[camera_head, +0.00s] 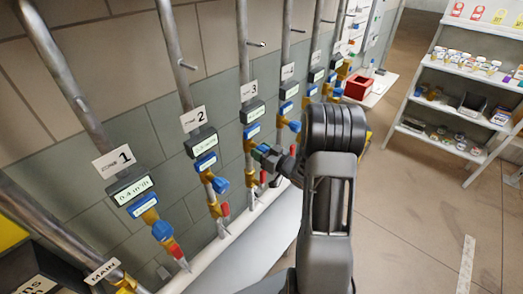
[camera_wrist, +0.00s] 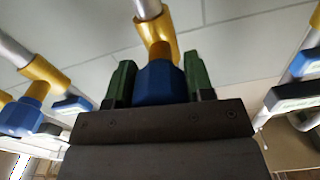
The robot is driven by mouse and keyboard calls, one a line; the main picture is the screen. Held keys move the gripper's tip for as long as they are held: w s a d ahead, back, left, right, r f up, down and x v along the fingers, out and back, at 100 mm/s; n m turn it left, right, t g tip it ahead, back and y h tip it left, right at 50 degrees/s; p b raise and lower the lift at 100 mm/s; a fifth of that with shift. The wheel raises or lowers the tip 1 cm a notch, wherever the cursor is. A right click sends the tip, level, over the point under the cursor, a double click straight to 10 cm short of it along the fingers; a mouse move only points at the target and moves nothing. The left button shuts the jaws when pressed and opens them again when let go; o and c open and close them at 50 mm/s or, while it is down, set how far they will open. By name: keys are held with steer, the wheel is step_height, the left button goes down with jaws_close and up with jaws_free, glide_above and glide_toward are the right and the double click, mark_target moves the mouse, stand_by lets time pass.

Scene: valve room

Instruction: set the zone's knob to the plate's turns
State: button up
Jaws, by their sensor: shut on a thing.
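My gripper (camera_head: 268,156) is at the zone 3 pipe, its green fingers on either side of a blue knob. In the wrist view my gripper (camera_wrist: 158,84) is shut on this blue knob (camera_wrist: 159,86), under a brass fitting (camera_wrist: 158,35). The zone 3 sign (camera_head: 253,89) hangs above a dark meter (camera_head: 253,112) and a blue-framed plate (camera_head: 252,132); their writing is too small to read. The zone 1 knob (camera_head: 163,231) and zone 2 knob (camera_head: 220,185) are free. The zone 1 meter (camera_head: 130,188) seems to show 0.4 m³/h.
More pipes with blue knobs (camera_head: 294,125) stand close beyond zone 3, partly behind my arm. Red-handled valves (camera_head: 225,208) sit low on the pipes. A shelf (camera_head: 450,101) with small goods stands at right. The floor (camera_head: 410,210) between is open.

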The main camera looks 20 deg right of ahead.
steer(key=shift+m+p, duration=1.05)
steer(key=shift+m, duration=2.15)
steer(key=o, duration=0.9)
steer(key=b+v, duration=0.1)
steer(key=v, duration=1.3)
steer(key=shift+a+b, duration=0.1)
steer(key=shift+b, duration=0.3)
